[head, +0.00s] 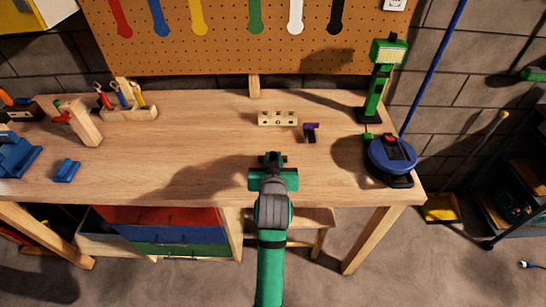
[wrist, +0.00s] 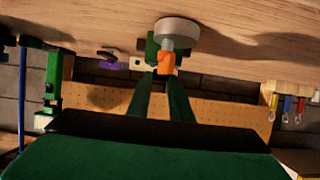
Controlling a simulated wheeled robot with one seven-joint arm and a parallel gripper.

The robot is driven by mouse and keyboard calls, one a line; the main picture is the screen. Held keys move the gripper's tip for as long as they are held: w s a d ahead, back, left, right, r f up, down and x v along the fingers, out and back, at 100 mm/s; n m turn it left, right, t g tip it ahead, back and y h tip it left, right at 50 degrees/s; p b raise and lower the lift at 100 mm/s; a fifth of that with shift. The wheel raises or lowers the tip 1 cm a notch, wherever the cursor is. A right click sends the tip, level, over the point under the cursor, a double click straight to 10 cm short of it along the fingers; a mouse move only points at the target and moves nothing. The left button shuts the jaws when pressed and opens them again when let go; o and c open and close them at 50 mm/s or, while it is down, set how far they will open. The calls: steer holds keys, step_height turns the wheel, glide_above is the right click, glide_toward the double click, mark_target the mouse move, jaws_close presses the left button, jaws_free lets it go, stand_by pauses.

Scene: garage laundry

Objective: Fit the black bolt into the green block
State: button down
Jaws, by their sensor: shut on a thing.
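My gripper (head: 271,160) is over the front middle of the wooden workbench and points toward the pegboard. In the wrist view, which is upside down, its two green fingers (wrist: 165,82) close on a piece with an orange end (wrist: 167,63), a short shank and a pale grey disc (wrist: 178,30). A small dark green block (wrist: 152,47) shows just behind this piece; I cannot tell whether they touch. I see no clearly black bolt; the head view shows only a dark shape at the fingertips.
A cream block with holes (head: 277,119) and a purple-and-black piece (head: 311,130) lie beyond my gripper. A green lamp (head: 376,95) and a blue round device (head: 390,158) stand at right. A tool holder (head: 130,112) and blue pieces (head: 66,170) are at left. The left-middle bench is clear.

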steer(key=shift+f, duration=0.3)
steer(key=c, duration=1.5)
jaws_free()
steer(key=shift+s, duration=0.1)
steer(key=v, duration=1)
steer(key=shift+s+r, duration=0.2)
steer(key=shift+s, duration=0.05)
steer(key=shift+f, duration=0.1)
